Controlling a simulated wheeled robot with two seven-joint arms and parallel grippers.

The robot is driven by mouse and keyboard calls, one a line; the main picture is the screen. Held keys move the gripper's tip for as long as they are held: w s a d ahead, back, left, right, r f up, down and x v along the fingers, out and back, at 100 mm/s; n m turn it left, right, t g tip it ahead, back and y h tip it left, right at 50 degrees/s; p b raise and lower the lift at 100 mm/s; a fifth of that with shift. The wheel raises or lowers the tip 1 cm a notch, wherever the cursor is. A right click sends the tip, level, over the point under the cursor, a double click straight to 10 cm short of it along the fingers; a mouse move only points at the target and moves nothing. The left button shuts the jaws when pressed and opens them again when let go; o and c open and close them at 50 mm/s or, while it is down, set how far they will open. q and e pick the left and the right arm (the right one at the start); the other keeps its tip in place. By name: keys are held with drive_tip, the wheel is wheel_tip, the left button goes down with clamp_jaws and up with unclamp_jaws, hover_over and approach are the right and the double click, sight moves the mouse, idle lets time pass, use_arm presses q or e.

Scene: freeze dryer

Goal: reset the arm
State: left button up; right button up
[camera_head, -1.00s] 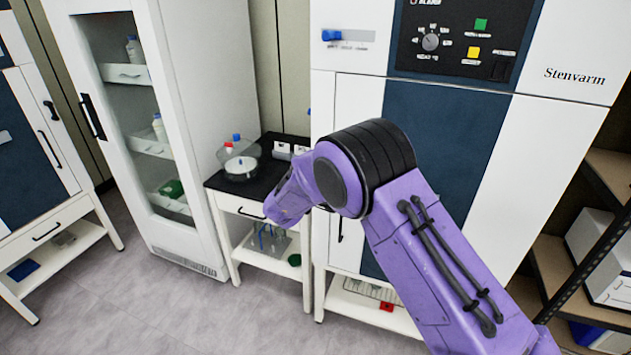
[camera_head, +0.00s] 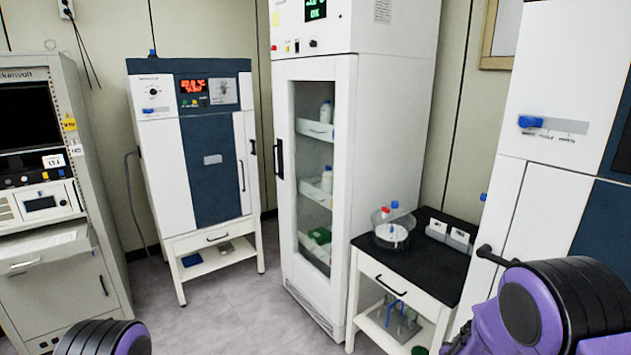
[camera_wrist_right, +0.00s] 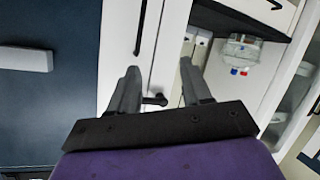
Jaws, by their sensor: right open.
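My right arm (camera_head: 560,310) shows at the lower right of the head view, purple with a black ribbed joint. In the right wrist view my right gripper (camera_wrist_right: 158,85) is open, with its two dark fingers apart and nothing between them that it grips. A white cabinet front with dark handles lies beyond the fingers. Part of my left arm (camera_head: 102,338) shows at the bottom left of the head view; its gripper is out of view.
A black-topped side table (camera_head: 435,262) with a clear round vessel (camera_head: 393,228) stands beside the tall glass-door cabinet (camera_head: 345,160). A white-and-blue freeze dryer (camera_head: 215,150) stands further back. A white unit (camera_head: 525,170) is close at right. The floor (camera_head: 235,310) at centre left is clear.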

use_arm(q)
wheel_tip(320, 180, down, 9)
drive_tip(key=b, duration=0.8)
use_arm(e)
drive_tip(key=s+a+f+m+g+y, duration=0.1)
drive_tip(key=s+a+f+g+y, duration=0.2)
drive_tip(key=s+f, duration=1.1)
drive_tip(key=s+a+f+m+g+y, duration=0.2)
drive_tip(key=s+f, duration=1.2)
drive_tip(key=s, duration=0.8)
drive_tip(key=a+g+y, duration=0.1)
drive_tip(key=g, duration=0.1)
drive_tip(key=shift+a+f+g, duration=0.15)
drive_tip(key=shift+a+g, duration=0.15)
drive_tip(key=shift+a, duration=0.1)
